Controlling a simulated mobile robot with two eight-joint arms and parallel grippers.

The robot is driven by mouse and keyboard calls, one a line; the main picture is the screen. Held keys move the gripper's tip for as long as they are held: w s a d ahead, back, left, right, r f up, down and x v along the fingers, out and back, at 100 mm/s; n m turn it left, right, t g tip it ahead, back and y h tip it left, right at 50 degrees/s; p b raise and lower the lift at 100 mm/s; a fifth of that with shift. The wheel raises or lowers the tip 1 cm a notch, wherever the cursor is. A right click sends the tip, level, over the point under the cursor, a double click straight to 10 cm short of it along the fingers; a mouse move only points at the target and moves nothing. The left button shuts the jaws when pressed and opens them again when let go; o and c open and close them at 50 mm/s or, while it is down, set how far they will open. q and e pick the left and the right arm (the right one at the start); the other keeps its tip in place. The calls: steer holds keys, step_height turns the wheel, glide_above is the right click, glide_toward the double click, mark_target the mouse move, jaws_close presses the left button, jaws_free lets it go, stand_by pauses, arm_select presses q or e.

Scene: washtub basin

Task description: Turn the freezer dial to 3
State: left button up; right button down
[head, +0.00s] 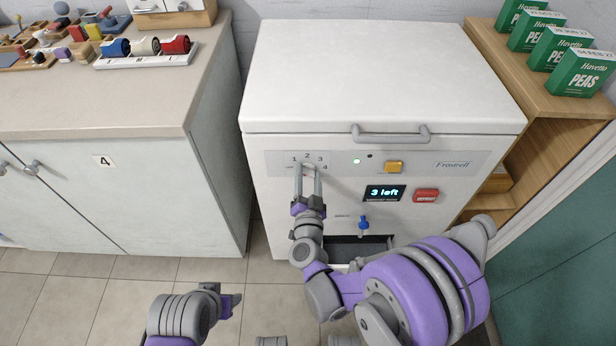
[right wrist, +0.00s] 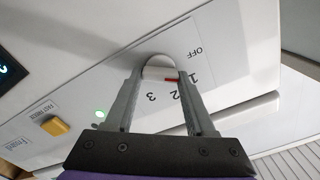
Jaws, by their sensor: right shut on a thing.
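The white freezer (head: 375,75) stands in the middle of the head view with its lid closed. Its dial (head: 308,167) is at the left of the front panel, under the printed numbers. In the right wrist view, the round pale dial (right wrist: 158,67) has a red mark that lies toward the 1. My right gripper (head: 308,175) is shut on the dial, one finger on each side; the same gripper (right wrist: 160,85) shows in the right wrist view. My left gripper (head: 234,301) is low in the head view, away from the freezer; its fingers are not clear.
A cabinet (head: 130,190) stands at left. Green pea boxes (head: 581,73) stand on a wooden shelf at right.

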steer(key=m, duration=0.4)
steer(key=shift+d+f+m+b, duration=0.1)
steer(key=shift+m+b, duration=0.2)
steer(key=m, duration=0.5)
steer(key=shift+f+b, duration=0.1)
steer(key=shift+b, duration=0.25)
steer(key=m, duration=0.5)
steer(key=shift+f+m, duration=0.1)
steer(key=shift+m, duration=0.3)
steer(key=m, duration=0.4)
steer(key=shift+f+m+b, duration=0.1)
steer(key=shift+m+b, duration=0.2)
steer(key=shift+b, duration=0.1)
steer(key=shift+c, duration=1.2)
jaws_free()
steer(key=shift+s, duration=0.1)
